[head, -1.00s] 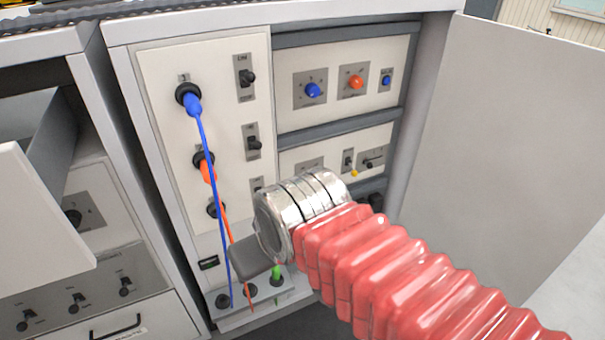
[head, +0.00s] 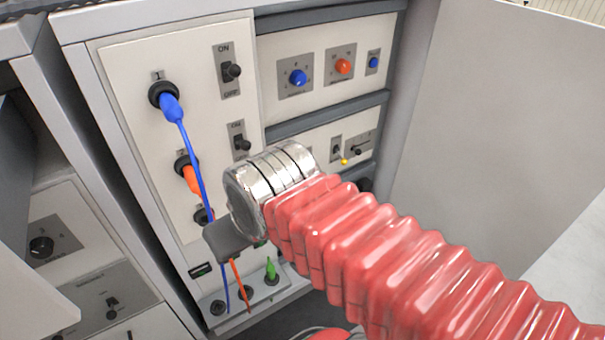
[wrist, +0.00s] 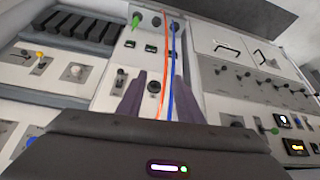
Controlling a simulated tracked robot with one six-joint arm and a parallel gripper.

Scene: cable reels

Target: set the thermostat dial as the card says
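A blue dial (head: 298,77) and an orange dial (head: 343,66) sit on grey plates on the upper right panel of the open cabinet. A black dial (head: 41,247) is on the neighbouring unit at lower left. The labels are too small to tell which is the thermostat, and I make out no readable card. My gripper (wrist: 160,80) shows two dark purple fingers standing apart with nothing held between them. In the head view its fingers are hidden, and only its dark grey body shows below the silver wrist. It is in front of the cabinet's lower part, left of and below the blue dial.
A blue cable (head: 192,150) and an orange cable (head: 236,275) hang down the left panel near my gripper. A green plug (head: 270,269) stands below. A yellow-tipped lever (head: 344,161) is right of my wrist. The open cabinet door (head: 480,130) bounds the right side.

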